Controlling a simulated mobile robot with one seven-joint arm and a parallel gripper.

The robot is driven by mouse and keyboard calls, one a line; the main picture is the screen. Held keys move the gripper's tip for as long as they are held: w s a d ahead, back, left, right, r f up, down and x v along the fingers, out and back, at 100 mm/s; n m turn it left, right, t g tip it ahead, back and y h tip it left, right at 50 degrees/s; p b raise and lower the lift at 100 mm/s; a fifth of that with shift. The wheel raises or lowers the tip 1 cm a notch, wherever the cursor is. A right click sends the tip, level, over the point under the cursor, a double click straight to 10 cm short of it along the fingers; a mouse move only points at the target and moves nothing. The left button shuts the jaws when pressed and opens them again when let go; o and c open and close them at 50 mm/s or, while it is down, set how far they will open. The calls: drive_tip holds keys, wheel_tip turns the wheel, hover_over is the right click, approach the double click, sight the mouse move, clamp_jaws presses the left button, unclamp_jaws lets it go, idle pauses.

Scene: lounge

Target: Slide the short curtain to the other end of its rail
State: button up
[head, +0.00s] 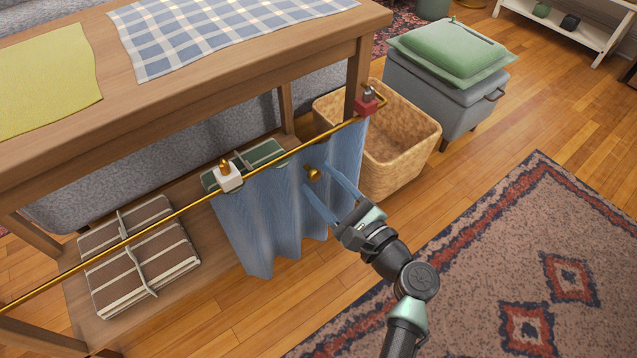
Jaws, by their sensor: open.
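The short blue curtain (265,221) hangs in folds from a thin brass rail (165,219) along the front of a wooden table. It is at the rail's right end, in front of the lower shelf. A white block with a brass knob (228,177) sits at its left top corner, and a red block (366,106) at its right top corner. A small brass knob (313,174) stands out from the curtain's face. My gripper (324,192) is open, its two blue-grey fingers in front of the curtain near this knob. Whether they touch anything, I cannot tell.
The table (190,72) carries a checked cloth and a yellow cloth. Folded brown striped textiles (140,256) lie on the lower shelf left of the curtain. A wicker basket (405,155) stands close at right, near a grey ottoman (440,96) with a green cushion. A rug (480,270) covers the floor at right.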

drive_tip(key=shift+w+a, duration=0.45)
drive_tip(key=shift+w, duration=0.15)
clamp_jaws()
drive_tip(key=shift+d, duration=0.1)
idle(1.0)
